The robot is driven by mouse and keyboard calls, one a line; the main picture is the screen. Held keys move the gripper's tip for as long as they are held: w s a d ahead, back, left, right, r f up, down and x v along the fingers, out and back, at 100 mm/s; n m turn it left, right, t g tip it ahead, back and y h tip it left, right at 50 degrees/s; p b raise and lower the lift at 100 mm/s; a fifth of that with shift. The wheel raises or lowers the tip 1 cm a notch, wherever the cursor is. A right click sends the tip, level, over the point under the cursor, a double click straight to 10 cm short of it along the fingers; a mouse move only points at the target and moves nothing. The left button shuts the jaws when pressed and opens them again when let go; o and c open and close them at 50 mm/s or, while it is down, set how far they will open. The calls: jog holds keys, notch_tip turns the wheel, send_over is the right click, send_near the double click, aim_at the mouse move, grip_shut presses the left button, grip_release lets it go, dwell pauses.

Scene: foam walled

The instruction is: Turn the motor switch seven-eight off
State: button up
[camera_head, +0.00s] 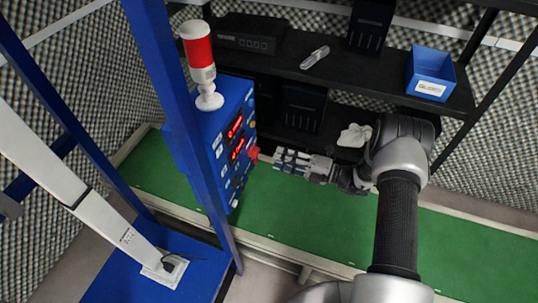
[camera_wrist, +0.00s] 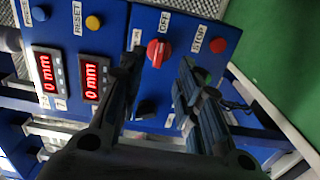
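A blue control panel (camera_head: 214,152) stands left of centre in the head view. It also fills the upper part of the wrist view (camera_wrist: 125,20). A red rotary switch (camera_wrist: 158,53) is on the panel, with an OFF label above it. No seven-eight label is readable, and I cannot tell the exact turn of the knob. My gripper (camera_wrist: 160,63) is open, with its two dark fingers apart on either side of the red switch in the picture. I cannot tell whether they touch it. In the head view my gripper (camera_head: 300,162) points at the panel from the right.
A red button (camera_wrist: 217,45) marked STOP sits right of the switch. A yellow button (camera_wrist: 93,22) and two red displays are left. A blue post (camera_head: 178,110) stands before the panel. A black shelf (camera_head: 385,80) holds a blue bin (camera_head: 430,74). Green surface (camera_head: 300,215) lies below.

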jog(key=v, duration=0.5)
dwell(0.4)
jog(key=s+a+r+n+g+h, duration=0.2)
jog(key=s+r+n+g+h, duration=0.2)
jog(key=s+r+n, duration=0.45)
jog(key=s+a+r+n+g+h, duration=0.3)
jog(key=s+r+n+g, duration=0.15)
jog(key=r+n, duration=0.75)
jog(key=s+d+r+n+t+h, duration=0.3)
jog(key=s+d+r+n+h, duration=0.1)
jog(key=s+n, duration=0.4)
jog(key=s+d+r+n+t+h, duration=0.4)
jog(key=s+d+n+h, duration=0.1)
jog(key=s+n, duration=0.4)
jog(key=n+h, duration=0.1)
jog(key=n, duration=0.1)
jog(key=shift+d+n, duration=0.35)
jog(key=shift+d, duration=0.05)
jog(key=shift+a, duration=0.1)
